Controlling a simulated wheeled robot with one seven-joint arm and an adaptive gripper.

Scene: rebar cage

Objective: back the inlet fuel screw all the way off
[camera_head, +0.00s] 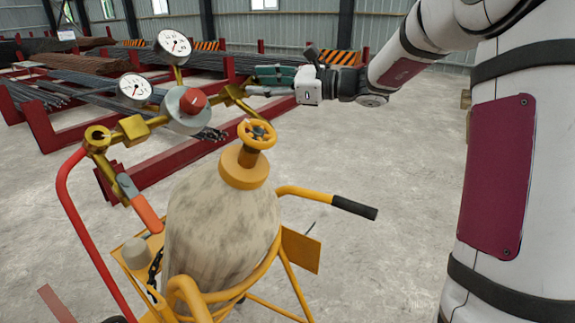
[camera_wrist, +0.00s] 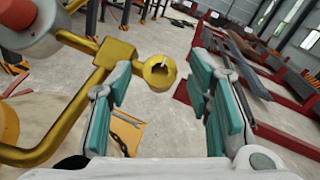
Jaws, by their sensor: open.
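The grey regulator (camera_head: 186,110) with a red knob (camera_head: 193,102) sits above the tan cylinder (camera_head: 222,235). Brass pipework runs out from both sides of it. I cannot tell for certain which part is the inlet fuel screw. A brass arm with a block (camera_head: 235,91) reaches right towards my gripper (camera_head: 254,83). In the wrist view, this arm ends in a round brass fitting (camera_wrist: 158,72) with a dark opening. It shows between my open fingers (camera_wrist: 165,88), nearer the left one. The fingers have teal pads and hold nothing. I cannot tell how far off the fitting is.
Two white gauges (camera_head: 173,44) stand above the pipework. A yellow handwheel valve (camera_head: 257,134) tops the cylinder, which stands in a yellow cart with a black-gripped handle (camera_head: 354,207). A red hose (camera_head: 75,215) curves down at left. Red racks with rebar stand behind; the floor at right is clear.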

